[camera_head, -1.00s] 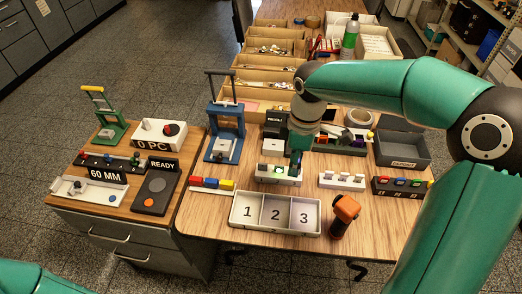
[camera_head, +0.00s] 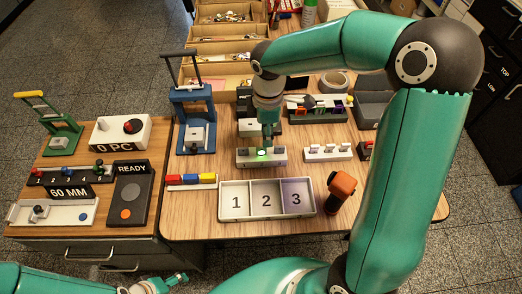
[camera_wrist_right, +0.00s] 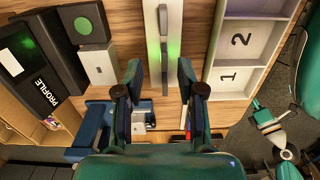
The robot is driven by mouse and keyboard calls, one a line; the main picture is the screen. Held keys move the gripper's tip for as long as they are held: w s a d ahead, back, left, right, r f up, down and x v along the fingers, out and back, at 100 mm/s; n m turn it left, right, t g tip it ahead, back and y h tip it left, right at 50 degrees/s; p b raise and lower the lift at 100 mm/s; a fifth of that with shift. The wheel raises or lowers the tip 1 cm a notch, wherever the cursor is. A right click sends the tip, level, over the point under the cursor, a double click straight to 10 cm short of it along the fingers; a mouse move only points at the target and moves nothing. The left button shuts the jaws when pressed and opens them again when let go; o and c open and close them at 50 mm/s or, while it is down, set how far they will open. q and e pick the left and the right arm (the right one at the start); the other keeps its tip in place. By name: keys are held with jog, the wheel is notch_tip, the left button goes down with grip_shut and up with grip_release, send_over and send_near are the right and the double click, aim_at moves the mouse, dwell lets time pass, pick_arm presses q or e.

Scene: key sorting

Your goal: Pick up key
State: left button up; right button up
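My right gripper (camera_head: 266,146) points down over a white block (camera_head: 246,157) with a green glow on top. In the right wrist view the gripper (camera_wrist_right: 159,82) is open, its dark fingers on either side of the white block (camera_wrist_right: 173,12). A thin grey upright piece (camera_wrist_right: 164,50) shows between the fingers; I cannot tell if it is a key. A white rack (camera_head: 328,153) with several small pale key-like heads stands right of the block. My left gripper (camera_head: 178,279) is low at the left in the head view, away from the table objects; its opening is unclear.
A white tray (camera_head: 266,213) marked 1, 2, 3 lies in front. An orange-topped tool (camera_head: 340,188) stands right of it. A blue press (camera_head: 193,115) and a row of coloured blocks (camera_head: 190,180) are to the left. Cardboard bins (camera_head: 222,45) are behind.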

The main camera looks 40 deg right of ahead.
aim_at(261, 153)
jog(key=shift+a+f, duration=0.15)
jog(key=shift+f, duration=0.9)
jog(key=shift+a+f, duration=0.2)
jog(key=shift+f, duration=0.85)
jog(key=shift+a+f, duration=0.15)
jog(key=shift+f, duration=0.9)
grip_shut()
